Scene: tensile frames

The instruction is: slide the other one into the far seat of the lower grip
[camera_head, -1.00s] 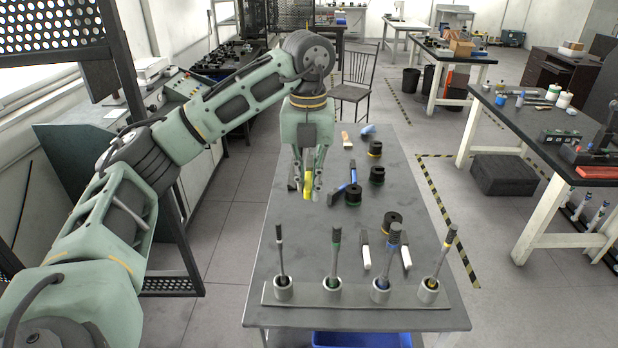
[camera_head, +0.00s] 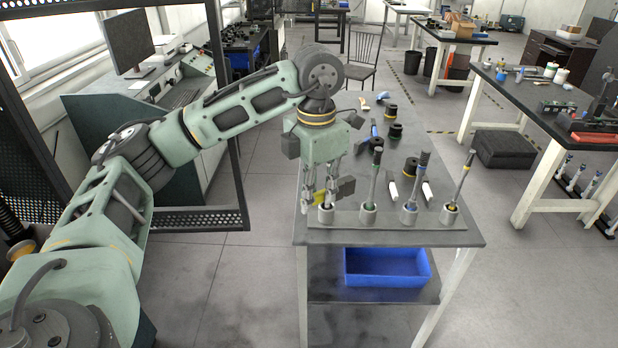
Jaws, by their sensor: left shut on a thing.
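My left gripper (camera_head: 322,190) hangs pointing down over the front left part of the near grey table (camera_head: 390,238). It is shut on a small yellow piece (camera_head: 320,198), partly covered by the fingers. A dark grey block (camera_head: 347,186) shows just right of the fingers; I cannot tell whether it belongs to the held piece. The gripper is close to the leftmost socket (camera_head: 326,214) of the front strip; I cannot tell whether they touch. I cannot make out a lower grip or its far seat. My right gripper is not in view.
More sockets (camera_head: 368,214) hold upright or leaning rods along the table's front edge. Black round pieces (camera_head: 395,131) and white-handled tools (camera_head: 392,189) lie behind. A blue bin (camera_head: 388,267) sits on the shelf below. Another table (camera_head: 530,108) with equipment stands at right.

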